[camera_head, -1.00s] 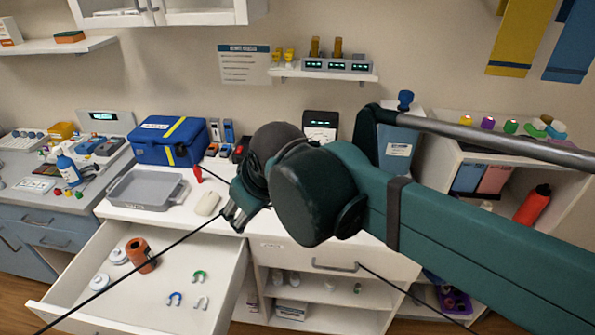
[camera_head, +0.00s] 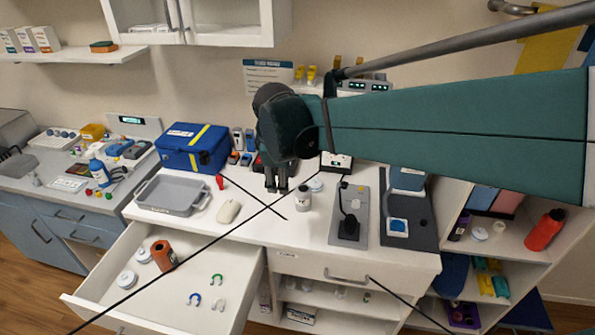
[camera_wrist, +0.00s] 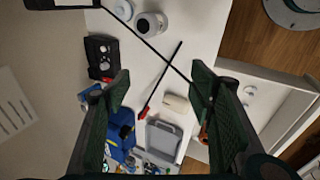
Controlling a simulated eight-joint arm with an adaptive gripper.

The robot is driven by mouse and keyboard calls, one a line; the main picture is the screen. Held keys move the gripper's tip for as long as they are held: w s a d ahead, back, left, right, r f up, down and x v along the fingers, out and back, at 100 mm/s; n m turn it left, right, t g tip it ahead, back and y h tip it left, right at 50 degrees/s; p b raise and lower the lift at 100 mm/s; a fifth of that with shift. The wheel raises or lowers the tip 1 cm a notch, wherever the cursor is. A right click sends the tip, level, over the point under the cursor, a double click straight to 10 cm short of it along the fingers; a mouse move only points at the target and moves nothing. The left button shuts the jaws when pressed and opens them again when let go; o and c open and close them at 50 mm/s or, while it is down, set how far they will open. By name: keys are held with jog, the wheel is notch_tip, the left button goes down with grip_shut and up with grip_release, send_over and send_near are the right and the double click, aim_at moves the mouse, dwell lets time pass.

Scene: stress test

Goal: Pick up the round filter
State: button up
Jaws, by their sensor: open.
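Several white round discs could be the round filter; I cannot tell which one it is. One disc (camera_head: 315,184) lies on the white counter behind a small white jar (camera_head: 304,197). Two more, a front disc (camera_head: 126,280) and a rear disc (camera_head: 143,255), lie in the open drawer near an orange-brown cylinder (camera_head: 163,254). My gripper (camera_head: 277,188) hangs above the counter, left of the jar, pointing down. In the wrist view my open fingers (camera_wrist: 160,88) have nothing between their tips. The jar (camera_wrist: 150,24) shows beyond them.
On the counter are a grey tray (camera_head: 171,195), a blue case (camera_head: 193,147), a pale mouse-shaped thing (camera_head: 228,211) and a black stand on a grey plate (camera_head: 349,222). The counter front has clear room.

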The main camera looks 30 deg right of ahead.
jog(key=w+d+f+n+g+h+p, duration=0.1)
jog(key=w+d+n+g+p, duration=0.1)
jog(key=w+d+n+p, duration=0.45)
jog(key=n+g+h+p, duration=0.1)
jog(key=n+g+p, duration=0.1)
jog(key=n+p, duration=0.1)
send_over(313, 178)
jog(key=a, duration=0.2)
notch_tip(313, 178, down, 5)
jog(key=f, duration=0.6)
jog(key=shift+s+a+f, duration=0.25)
jog(key=shift+a, duration=0.05)
jog(key=shift+f, duration=0.4)
jog(key=shift+f, duration=0.15)
jog(key=shift+x, duration=1.15)
